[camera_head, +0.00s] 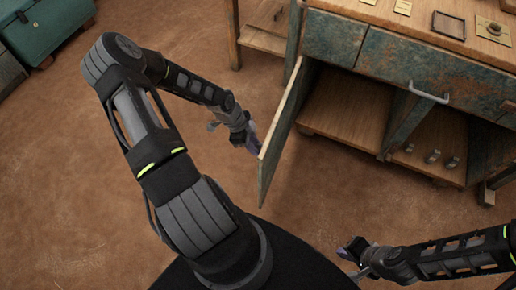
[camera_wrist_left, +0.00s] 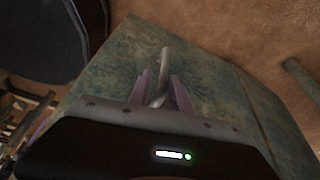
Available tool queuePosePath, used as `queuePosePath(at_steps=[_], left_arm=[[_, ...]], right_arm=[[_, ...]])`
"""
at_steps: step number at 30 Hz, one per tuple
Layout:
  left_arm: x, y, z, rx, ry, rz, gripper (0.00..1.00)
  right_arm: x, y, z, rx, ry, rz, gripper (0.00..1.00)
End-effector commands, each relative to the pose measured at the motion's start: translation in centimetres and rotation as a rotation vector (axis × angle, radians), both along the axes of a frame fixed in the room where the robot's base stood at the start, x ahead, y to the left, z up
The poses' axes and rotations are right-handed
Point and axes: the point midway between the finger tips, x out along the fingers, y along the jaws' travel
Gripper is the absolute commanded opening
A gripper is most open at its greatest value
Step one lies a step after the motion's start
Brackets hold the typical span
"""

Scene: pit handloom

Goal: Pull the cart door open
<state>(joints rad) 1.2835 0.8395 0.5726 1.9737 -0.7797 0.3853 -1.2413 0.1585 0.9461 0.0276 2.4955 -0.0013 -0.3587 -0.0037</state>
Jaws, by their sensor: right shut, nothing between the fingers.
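The cart door (camera_head: 281,135) is a worn green panel at the left of the cart's open lower compartment. It stands swung out from the cart front. My left gripper (camera_head: 252,138) is at the door's outer face. In the left wrist view, a grey bar handle (camera_wrist_left: 162,72) lies between the purple fingers of my left gripper (camera_wrist_left: 161,88), which look closed in on it. The green door face (camera_wrist_left: 215,75) lies behind it. My right gripper (camera_head: 352,253) is shut and empty, low at the right, apart from the door.
The cart's drawer front (camera_head: 395,65) has a grey handle (camera_head: 428,92). Its lower shelf (camera_head: 345,105) shows through the opening, with several small metal pieces at the right. A green box (camera_head: 45,28) stands at the upper left. The brown floor (camera_head: 60,200) is clear at the left.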

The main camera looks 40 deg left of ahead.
Motion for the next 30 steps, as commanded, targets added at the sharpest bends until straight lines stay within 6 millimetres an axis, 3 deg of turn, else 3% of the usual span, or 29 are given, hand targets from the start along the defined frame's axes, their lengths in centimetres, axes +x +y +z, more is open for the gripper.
queuePosePath(at_steps=[14,30], left_arm=[[-0.2,0.2,0.7,-0.001,0.002,0.0,0.22],[-0.3,1.7,4.4,-0.001,0.001,0.001,0.22]], right_arm=[[0.0,0.0,0.4,0.0,0.0,0.0,0.0],[0.0,0.0,4.2,0.0,0.0,0.0,0.0]])
